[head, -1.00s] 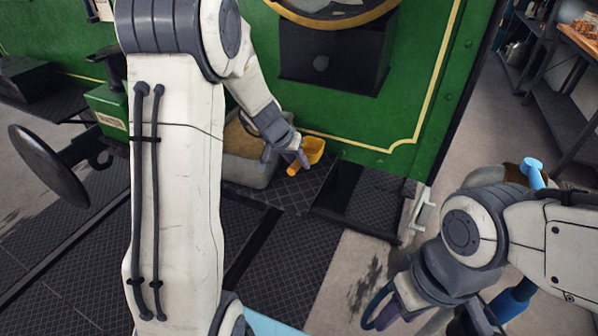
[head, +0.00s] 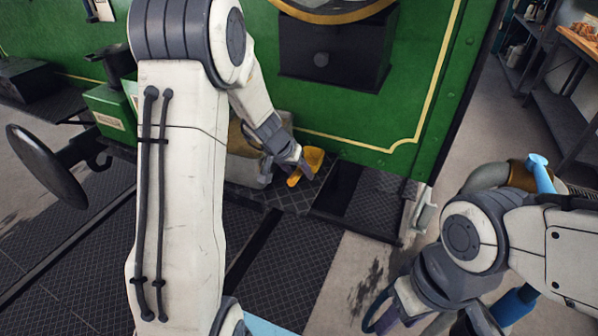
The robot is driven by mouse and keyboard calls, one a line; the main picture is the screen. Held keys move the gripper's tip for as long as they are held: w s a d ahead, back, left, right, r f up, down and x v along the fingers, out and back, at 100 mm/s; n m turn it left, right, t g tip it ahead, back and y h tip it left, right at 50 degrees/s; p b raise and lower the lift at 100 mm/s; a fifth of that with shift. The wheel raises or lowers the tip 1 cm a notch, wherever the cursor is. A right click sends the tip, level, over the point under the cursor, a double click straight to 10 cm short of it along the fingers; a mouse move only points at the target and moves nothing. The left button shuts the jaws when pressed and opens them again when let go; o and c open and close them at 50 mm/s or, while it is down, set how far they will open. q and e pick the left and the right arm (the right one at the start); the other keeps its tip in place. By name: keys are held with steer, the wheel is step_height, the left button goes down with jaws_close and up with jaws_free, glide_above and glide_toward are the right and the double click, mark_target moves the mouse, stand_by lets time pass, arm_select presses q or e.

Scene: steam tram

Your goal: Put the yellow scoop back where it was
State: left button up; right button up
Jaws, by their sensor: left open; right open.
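The yellow scoop (head: 314,157) is at the black tread-plate step (head: 285,196) in front of the green tram panel, its orange handle pointing down and left. My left gripper (head: 302,168) is open right at the scoop, by its handle; I cannot tell if the jaws touch it. The scoop appears to be on or just above the step. A grey bin (head: 246,168) of sandy material stands left of it, mostly hidden behind my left arm. My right gripper (head: 384,314) is open and empty, low at the right, partly hidden by its own arm.
The green tram panel (head: 400,100) with a black box (head: 335,50) rises behind the step. A round black buffer (head: 46,168) is at the left. A light-blue object (head: 540,172) shows behind my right arm. Shelves stand at the far right. Floor right of the step is clear.

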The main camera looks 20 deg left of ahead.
arm_select(q)
steer(key=shift+r, duration=0.25)
steer(key=p+v, duration=0.3)
steer(key=v, duration=0.9)
steer(key=s+d+m+g+h, duration=0.15)
steer(key=s+d, duration=0.25)
steer(key=d, duration=0.4)
steer(key=s+d+m+g, duration=0.1)
steer(key=s+d+m, duration=0.1)
steer(key=s+d, duration=0.35)
steer(key=s+d+m+g+y, duration=0.1)
steer(key=s+d, duration=0.3)
steer(key=s, duration=0.4)
steer(key=s+d+m+g+y, duration=0.1)
steer(key=s+d+m, duration=0.2)
steer(key=s, duration=0.6)
steer(key=shift+s+d+f+g, duration=0.3)
steer(key=shift+d+g, duration=0.05)
steer(key=shift+d, duration=0.1)
steer(key=shift+r+y, duration=0.1)
steer(key=shift+y, duration=0.15)
step_height(320, 180, up, 5)
steer(key=p, duration=0.5)
steer(key=shift+r, duration=0.25)
